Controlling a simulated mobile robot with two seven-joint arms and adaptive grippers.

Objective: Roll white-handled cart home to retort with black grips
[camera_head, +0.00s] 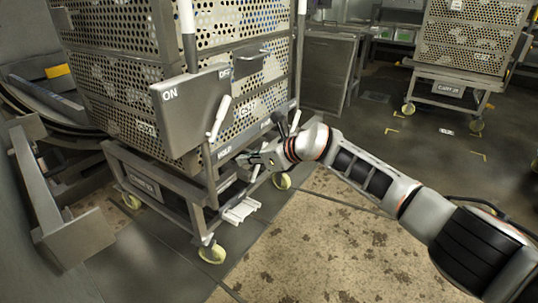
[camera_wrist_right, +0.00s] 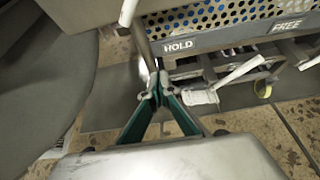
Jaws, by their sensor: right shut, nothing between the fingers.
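The cart with white-sleeved handle posts (camera_head: 187,17) stands at the left, stacked with perforated metal baskets (camera_head: 110,35). Its frame (camera_head: 180,185) rides on pale yellow casters (camera_head: 211,253). My right gripper (camera_head: 246,160) is shut and empty in front of the cart's lower frame near the HOLD label. Its closed fingertips (camera_wrist_right: 157,92) show in the wrist view; contact with the cart cannot be told. My left gripper is out of view.
A curved metal opening with rails (camera_head: 50,110) and a bracket (camera_head: 75,240) lie left of the cart, probably the retort. A second basket cart (camera_head: 465,48) stands at the back right beyond floor marks. A metal cabinet (camera_head: 327,70) stands behind. The central floor (camera_head: 310,240) is clear.

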